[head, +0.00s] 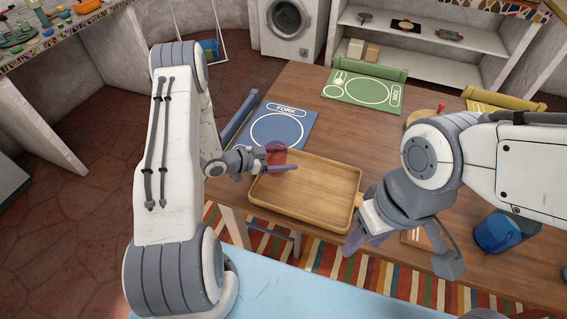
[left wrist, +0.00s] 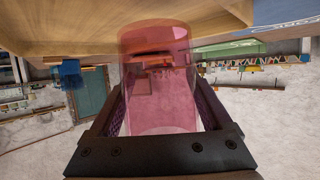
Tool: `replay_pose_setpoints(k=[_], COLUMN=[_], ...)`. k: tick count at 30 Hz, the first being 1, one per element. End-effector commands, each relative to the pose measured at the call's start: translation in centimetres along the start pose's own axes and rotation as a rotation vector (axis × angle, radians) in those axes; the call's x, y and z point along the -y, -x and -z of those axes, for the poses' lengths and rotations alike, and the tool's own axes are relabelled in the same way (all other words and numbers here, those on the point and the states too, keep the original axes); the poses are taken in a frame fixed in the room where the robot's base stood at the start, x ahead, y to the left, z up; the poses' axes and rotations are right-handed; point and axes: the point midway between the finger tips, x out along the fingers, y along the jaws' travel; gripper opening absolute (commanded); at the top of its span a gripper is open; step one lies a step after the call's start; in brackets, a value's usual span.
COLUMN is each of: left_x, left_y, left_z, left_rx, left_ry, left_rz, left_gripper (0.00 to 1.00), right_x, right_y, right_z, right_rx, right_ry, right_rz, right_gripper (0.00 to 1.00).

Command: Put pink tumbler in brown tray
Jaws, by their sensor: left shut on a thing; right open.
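The pink tumbler (head: 276,154) is see-through and is held in my left gripper (head: 272,166), over the left back corner of the brown tray. In the left wrist view the pink tumbler (left wrist: 158,85) fills the space between the two fingers. The brown tray (head: 310,208) is a shallow wooden tray on the table, and its floor looks empty. I cannot tell how high the tumbler is above the tray.
A blue placemat (head: 277,130) lies just behind the tray, and a green placemat (head: 362,91) lies further back. A blue mug (head: 496,233) stands at the right, near my right arm. A yellow placemat (head: 487,100) lies at the back right. The table between the placemats is bare.

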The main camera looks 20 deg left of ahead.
Motion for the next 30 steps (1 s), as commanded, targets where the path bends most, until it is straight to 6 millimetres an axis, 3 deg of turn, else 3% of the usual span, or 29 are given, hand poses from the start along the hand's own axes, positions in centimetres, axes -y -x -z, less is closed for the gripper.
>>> replay_pose_setpoints(k=[6, 18, 19, 20, 30], left_x=[-0.1, -0.1, -0.1, -0.1, -0.1], left_y=[-1.2, -1.5, -1.5, -1.5, -1.2], left_z=[-2.6, -3.3, -3.3, -3.2, -2.7], left_rx=[0.0, 0.0, 0.001, 0.001, 0.001], left_ry=[0.001, -0.001, 0.0, 0.0, 0.0], left_rz=[-0.001, -0.001, -0.001, -0.001, -0.001], left_gripper=[0.0, 0.0, 0.86, 0.98, 1.0], right_x=[0.1, 0.0, 0.0, 0.0, 0.1], right_y=[0.7, 0.2, 0.3, 0.4, 0.8], right_z=[0.0, 0.0, 0.0, 0.0, 0.0], right_rx=[0.0, 0.0, 0.0, 0.0, 0.0], right_ry=[0.0, 0.0, 0.0, 0.0, 0.0], right_rz=[0.0, 0.0, 0.0, 0.0, 0.0], right_gripper=[0.5, 0.5, 0.5, 0.5, 0.5])
